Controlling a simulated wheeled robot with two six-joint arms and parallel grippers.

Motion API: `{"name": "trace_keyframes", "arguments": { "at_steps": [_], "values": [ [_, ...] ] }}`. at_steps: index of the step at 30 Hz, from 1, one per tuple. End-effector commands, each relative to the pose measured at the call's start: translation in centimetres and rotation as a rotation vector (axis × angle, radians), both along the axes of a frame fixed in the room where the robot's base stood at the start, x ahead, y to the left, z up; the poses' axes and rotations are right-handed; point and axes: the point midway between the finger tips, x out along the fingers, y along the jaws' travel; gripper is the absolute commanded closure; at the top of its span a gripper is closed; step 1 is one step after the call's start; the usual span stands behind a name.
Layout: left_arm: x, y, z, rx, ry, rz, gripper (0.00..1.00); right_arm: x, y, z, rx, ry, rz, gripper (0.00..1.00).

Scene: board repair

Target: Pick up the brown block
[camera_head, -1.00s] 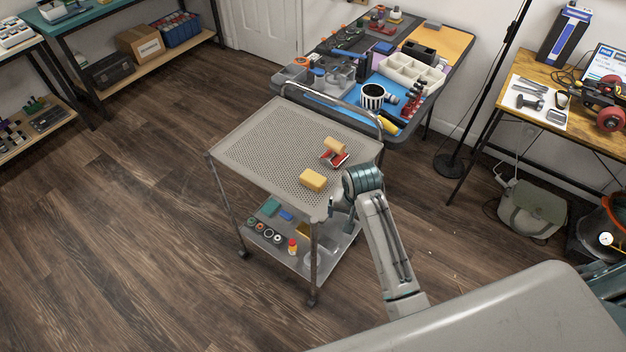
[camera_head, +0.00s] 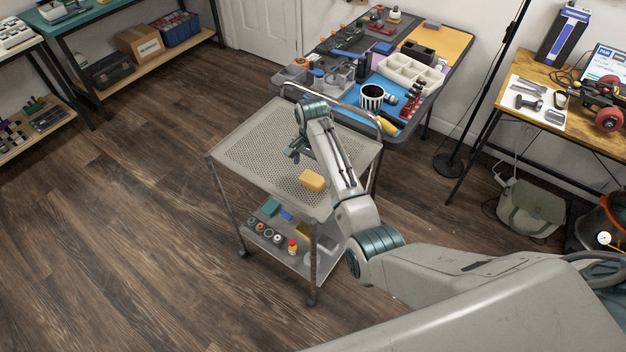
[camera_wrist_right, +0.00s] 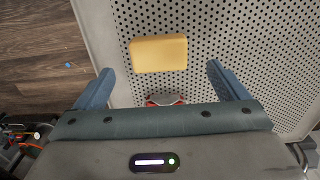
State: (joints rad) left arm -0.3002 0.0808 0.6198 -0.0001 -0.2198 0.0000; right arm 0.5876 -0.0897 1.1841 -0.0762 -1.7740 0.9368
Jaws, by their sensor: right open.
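A yellow-tan block (camera_head: 312,180) lies on the perforated top of the grey cart (camera_head: 255,135). No plainly brown block shows. In the right wrist view the block (camera_wrist_right: 158,53) lies ahead of the fingertips, between their lines and apart from both. My right gripper (camera_head: 294,155) is over the cart top, left of and behind the block in the head view. Its blue fingers (camera_wrist_right: 160,78) are apart with nothing between them. A red item (camera_wrist_right: 165,100) shows partly behind the gripper body. A smaller tan piece seen earlier is hidden now. My left gripper is out of view.
The cart has a raised metal handle (camera_head: 335,98) at its far side. Its lower shelf (camera_head: 320,262) holds small parts and a bottle. A cluttered workbench (camera_head: 455,72) stands behind. The cart top's left part is clear.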

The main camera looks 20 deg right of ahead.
Motion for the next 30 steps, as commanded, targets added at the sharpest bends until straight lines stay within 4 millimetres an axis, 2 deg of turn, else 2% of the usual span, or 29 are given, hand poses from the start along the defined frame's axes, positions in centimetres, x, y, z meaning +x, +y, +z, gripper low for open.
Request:
{"name": "trace_keyframes", "arguments": {
  "at_steps": [5,10,15,23,30],
  "values": [
    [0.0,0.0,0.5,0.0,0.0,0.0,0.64,-0.1,0.0,-1.2,0.0,0.001,0.0,0.06],
    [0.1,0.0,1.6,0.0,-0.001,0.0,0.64,-0.2,-0.1,-3.5,-0.001,0.003,0.0,0.06],
    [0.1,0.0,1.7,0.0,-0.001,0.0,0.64,-0.2,-0.1,-5.6,-0.001,0.001,0.0,0.06],
    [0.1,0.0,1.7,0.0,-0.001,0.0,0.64,-0.2,-0.1,-6.0,0.0,-0.001,0.0,0.06],
    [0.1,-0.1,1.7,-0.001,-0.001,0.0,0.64,-0.2,-0.1,-6.0,0.0,-0.001,0.001,0.52]
  ]
}}
